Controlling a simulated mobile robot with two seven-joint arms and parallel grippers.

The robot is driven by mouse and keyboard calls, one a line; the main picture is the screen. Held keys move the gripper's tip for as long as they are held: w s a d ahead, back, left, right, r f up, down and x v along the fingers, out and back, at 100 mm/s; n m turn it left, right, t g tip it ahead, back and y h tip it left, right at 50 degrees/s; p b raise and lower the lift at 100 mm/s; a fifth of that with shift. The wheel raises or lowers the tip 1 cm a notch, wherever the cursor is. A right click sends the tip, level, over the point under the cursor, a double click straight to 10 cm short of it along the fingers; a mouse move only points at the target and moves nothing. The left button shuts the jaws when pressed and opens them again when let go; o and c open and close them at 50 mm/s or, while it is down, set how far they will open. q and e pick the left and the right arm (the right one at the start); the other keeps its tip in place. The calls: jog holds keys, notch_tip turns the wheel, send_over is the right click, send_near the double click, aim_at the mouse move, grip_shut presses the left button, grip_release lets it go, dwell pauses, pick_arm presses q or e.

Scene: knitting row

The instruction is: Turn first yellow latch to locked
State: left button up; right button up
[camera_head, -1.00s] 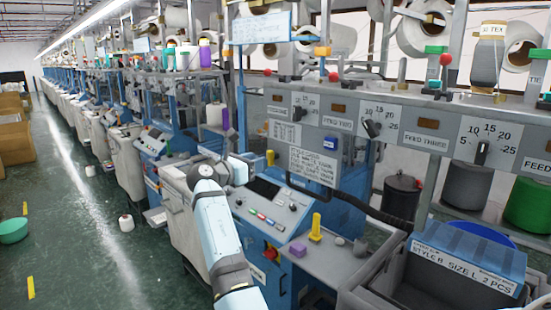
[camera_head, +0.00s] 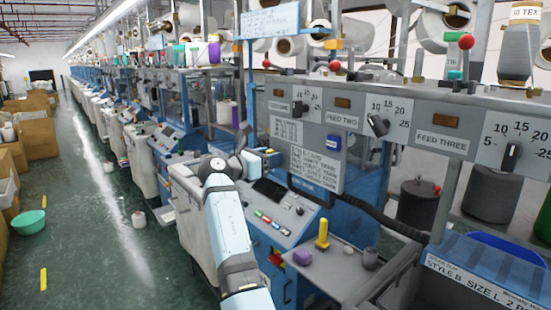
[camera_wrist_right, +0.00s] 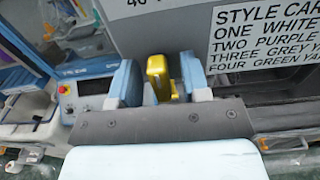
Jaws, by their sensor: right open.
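A yellow latch (camera_wrist_right: 160,76) sticks out from the grey machine panel in the right wrist view. It stands roughly upright between the two blue-white fingers of my right gripper (camera_wrist_right: 162,88). The fingers are apart, with a clear gap to the latch on the left and a narrower one on the right. In the head view my right gripper (camera_head: 264,157) is at the left edge of the panel with the style card (camera_head: 303,140), and largely covers the latch there. My left gripper is not in view.
Below the gripper is a blue control console (camera_head: 270,215) with coloured buttons. A grey shelf (camera_head: 330,268) holds an upright yellow piece (camera_head: 322,234) and a purple block (camera_head: 302,257). Feed dials line the rail above. The green aisle floor (camera_head: 100,250) at left is mostly clear.

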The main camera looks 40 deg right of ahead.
jog(key=shift+d, duration=0.1)
dwell(0.3)
jog(key=shift+c, duration=0.9)
grip_shut()
